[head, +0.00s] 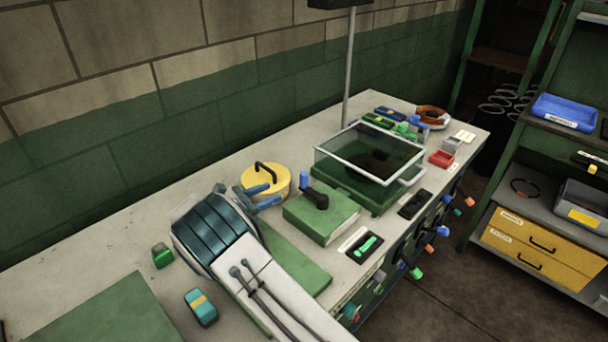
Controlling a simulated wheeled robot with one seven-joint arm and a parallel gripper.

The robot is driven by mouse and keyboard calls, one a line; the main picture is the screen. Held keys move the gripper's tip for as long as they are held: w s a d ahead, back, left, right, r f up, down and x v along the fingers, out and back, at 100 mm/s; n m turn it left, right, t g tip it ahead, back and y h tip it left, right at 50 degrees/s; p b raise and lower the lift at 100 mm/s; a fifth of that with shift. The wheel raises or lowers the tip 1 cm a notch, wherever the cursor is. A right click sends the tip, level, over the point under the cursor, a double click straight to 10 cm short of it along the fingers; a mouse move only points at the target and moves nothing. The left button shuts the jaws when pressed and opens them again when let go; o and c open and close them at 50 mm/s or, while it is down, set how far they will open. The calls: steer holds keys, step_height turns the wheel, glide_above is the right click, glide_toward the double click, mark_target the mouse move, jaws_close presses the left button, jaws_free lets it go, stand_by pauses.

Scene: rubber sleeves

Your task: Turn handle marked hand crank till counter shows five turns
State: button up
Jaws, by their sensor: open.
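A green box (322,218) on the workbench carries a black crank arm (316,197) with an upright blue handle (304,181). No readable "hand crank" marking or counter figure shows at this size. My gripper (277,194) is open, its blue-grey fingers pointing right toward the crank. The fingers are left of the green box, in front of a yellow round lid, and appear apart from the blue handle. My arm hides part of the bench at the lower middle.
The yellow lid (274,176) with a black handle stands behind my fingers. A glass-covered case (349,188) is right of the crank box. A dark tray with a green piece (366,246) lies in front. Coloured knobs line the bench front. Shelves with yellow drawers (521,243) stand right.

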mark_target(303, 177)
steer(key=p+x, duration=0.2)
steer(key=x, duration=0.4)
steer(key=p+x, duration=0.2)
steer(key=x, duration=0.5)
steer(key=shift+w+a, duration=0.1)
steer(key=shift+w, duration=0.3)
